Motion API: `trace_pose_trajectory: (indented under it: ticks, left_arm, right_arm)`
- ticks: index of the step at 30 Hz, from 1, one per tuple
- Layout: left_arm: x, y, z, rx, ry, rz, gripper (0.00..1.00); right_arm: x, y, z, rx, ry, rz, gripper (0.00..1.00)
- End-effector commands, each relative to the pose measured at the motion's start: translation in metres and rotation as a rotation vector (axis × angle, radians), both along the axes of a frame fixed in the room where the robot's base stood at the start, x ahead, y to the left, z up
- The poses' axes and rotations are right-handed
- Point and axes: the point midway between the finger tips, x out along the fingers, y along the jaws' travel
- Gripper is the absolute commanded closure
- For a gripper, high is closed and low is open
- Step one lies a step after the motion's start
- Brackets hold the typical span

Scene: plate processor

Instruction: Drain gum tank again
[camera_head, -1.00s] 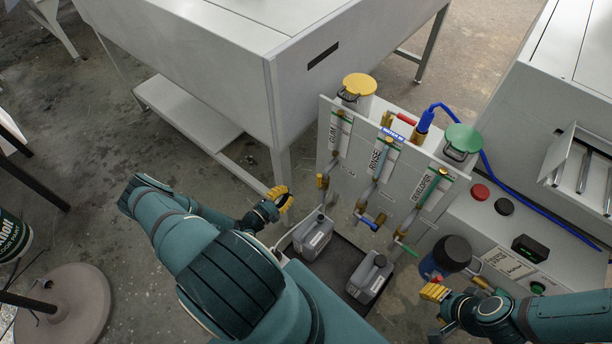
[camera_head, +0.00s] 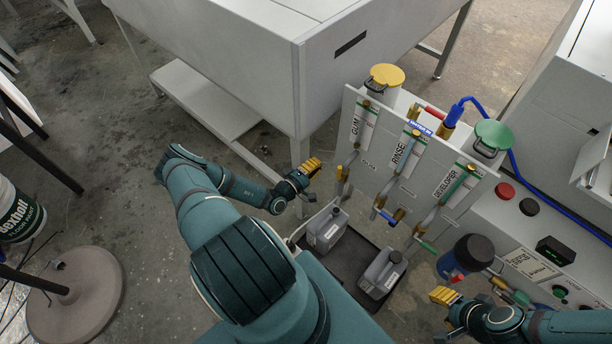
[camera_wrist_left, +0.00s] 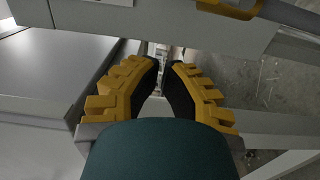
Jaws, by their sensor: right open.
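The gum unit is the left column on the upright panel (camera_head: 408,180). It has a yellow-lidded tank (camera_head: 388,76), a sight tube marked GUM (camera_head: 357,125) and a yellow-brass fitting (camera_head: 340,173) at its lower left. My left gripper (camera_head: 314,167) is just left of that fitting, apart from it in the picture. In the left wrist view its yellow fingers (camera_wrist_left: 166,65) have a narrow gap with nothing gripped. A yellow piece (camera_wrist_left: 232,9) shows at the top, on a grey panel. My right gripper (camera_head: 442,295) is open and empty, below a blue, black-capped container (camera_head: 450,268).
Grey jugs (camera_head: 327,231) and (camera_head: 383,272) stand in a black tray (camera_head: 347,262) under the panel. A blue handle (camera_head: 386,216) and green handle (camera_head: 425,247) stick out lower on the panel. A large white machine (camera_head: 230,50) stands behind. A round stand (camera_head: 80,300) is at left.

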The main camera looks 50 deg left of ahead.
Motion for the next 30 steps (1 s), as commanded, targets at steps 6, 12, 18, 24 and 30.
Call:
trace_pose_trajectory:
  ticks: [6, 12, 18, 24, 30]
  left_arm:
    - [0.022, -0.018, -0.001, -0.005, 0.0, -0.001, 1.0]
    - [0.027, -0.034, 0.0, -0.002, 0.001, -0.001, 1.0]
    - [0.028, -0.037, 0.0, 0.001, 0.001, 0.0, 1.0]
    - [0.028, -0.037, 0.0, 0.0, 0.001, 0.0, 1.0]
    - [0.029, -0.041, 0.003, 0.016, 0.002, -0.001, 1.0]
  right_arm:
    - [0.001, 0.0, -0.007, 0.0, -0.004, -0.001, 0.53]
    - [0.002, 0.0, -0.009, -0.001, -0.005, -0.001, 0.53]
    - [0.002, 0.0, -0.01, -0.001, -0.005, -0.001, 0.53]
    - [0.002, 0.0, -0.009, -0.001, -0.005, -0.001, 0.53]
    - [0.001, 0.0, 0.0, 0.0, -0.002, -0.001, 0.53]
